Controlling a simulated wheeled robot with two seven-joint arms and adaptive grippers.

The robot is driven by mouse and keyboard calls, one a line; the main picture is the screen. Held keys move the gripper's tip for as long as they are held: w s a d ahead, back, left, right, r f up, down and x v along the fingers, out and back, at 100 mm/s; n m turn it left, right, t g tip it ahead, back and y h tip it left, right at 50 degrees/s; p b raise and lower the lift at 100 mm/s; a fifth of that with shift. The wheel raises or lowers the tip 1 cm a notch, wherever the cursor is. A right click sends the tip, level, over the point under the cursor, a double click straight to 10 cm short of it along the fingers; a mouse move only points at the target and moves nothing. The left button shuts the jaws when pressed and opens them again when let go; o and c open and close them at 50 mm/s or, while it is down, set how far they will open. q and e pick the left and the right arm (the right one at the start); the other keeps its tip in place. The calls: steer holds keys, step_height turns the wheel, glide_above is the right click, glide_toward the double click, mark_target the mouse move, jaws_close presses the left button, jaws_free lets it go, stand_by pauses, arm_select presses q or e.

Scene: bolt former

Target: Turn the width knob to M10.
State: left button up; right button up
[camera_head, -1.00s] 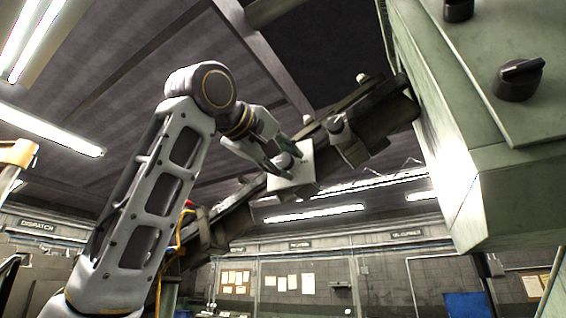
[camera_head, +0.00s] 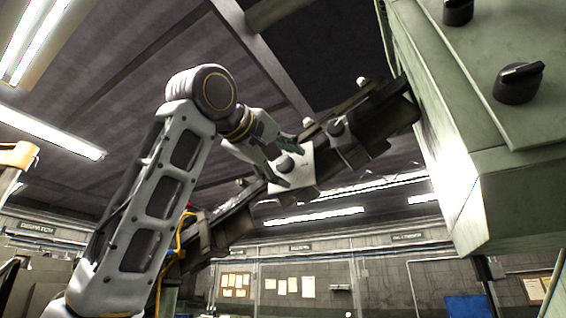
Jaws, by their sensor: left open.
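A pale plate (camera_head: 306,163) on the dark sloping rail carries a small round grey knob (camera_head: 285,163). My left gripper (camera_head: 287,162) is at this plate with its fingers apart, one above the knob and one below it. I cannot tell whether the fingers touch the knob. No width mark or M10 marking is readable. Two black knobs sit on the green machine at the right, a nearer one (camera_head: 518,84) and one at the top edge (camera_head: 458,12). My right gripper is not in view.
The dark sloping rail (camera_head: 375,125) runs from the lower left up to the green cabinet (camera_head: 465,120). Other small fittings (camera_head: 338,128) stand along it. The wall with posted papers (camera_head: 285,286) is far behind.

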arm_select(q)
steer(key=shift+s, duration=0.15)
steer(key=v, duration=1.1)
steer(key=shift+s+a, duration=0.25)
steer(key=shift+s, duration=0.05)
